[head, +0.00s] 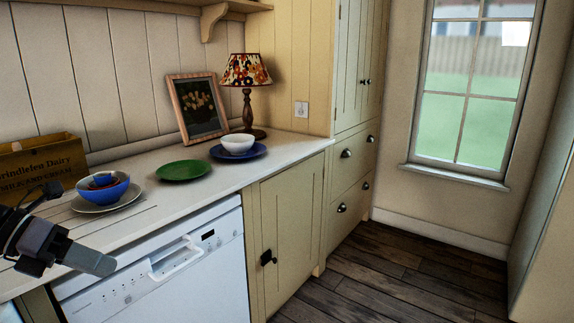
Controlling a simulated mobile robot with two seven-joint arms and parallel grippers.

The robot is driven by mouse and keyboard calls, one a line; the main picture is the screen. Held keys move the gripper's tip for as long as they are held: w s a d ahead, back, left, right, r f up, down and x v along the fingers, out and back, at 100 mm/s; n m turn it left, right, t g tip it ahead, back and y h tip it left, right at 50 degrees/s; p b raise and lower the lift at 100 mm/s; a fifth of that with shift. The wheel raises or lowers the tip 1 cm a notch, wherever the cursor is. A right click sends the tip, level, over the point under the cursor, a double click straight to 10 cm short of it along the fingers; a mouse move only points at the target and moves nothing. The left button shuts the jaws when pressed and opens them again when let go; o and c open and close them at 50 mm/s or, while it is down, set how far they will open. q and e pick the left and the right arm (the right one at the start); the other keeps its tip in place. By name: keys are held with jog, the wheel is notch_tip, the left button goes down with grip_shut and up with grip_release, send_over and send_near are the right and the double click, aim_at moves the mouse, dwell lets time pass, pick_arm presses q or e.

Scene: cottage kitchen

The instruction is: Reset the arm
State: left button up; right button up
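My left gripper (80,256) comes in from the lower left, in front of the counter's front edge and above the white dishwasher (160,274). Its body is dark with a grey finger part pointing right and down. The gap between its fingers cannot be made out from this angle, and I see no object held in it. The blue bowl (103,190) on the counter is behind and above it in the picture, apart from it. My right gripper is not in view.
The counter (226,178) holds a grey plate (84,206) under the blue bowl, a green plate (184,170), a white bowl (238,144) on a blue plate (258,150), a framed picture (198,106), a lamp (246,72) and a wooden crate (44,160). The floor (400,268) is clear.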

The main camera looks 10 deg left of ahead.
pick_arm(q)
jog(key=s+d+f+n+t+y+p, duration=0.15)
jog(key=f+n+t, duration=0.35)
jog(key=f+n, duration=0.6)
jog(key=s+f+n+t+y+p, duration=0.25)
jog(key=f+n+t, duration=0.4)
jog(key=n, duration=0.65)
jog(key=s+d+f+n+g+y, duration=0.1)
jog(key=s+d+f+n+g, duration=0.2)
jog(key=d+f+n, duration=0.3)
jog(key=s+d+f+n+g+y, duration=0.2)
jog(key=s+d+f+n, duration=0.4)
jog(key=d, duration=0.3)
jog(key=shift+s+f+n+g+p, duration=0.15)
jog(key=shift+s+n+g+p, duration=0.2)
jog(key=shift+g, duration=0.1)
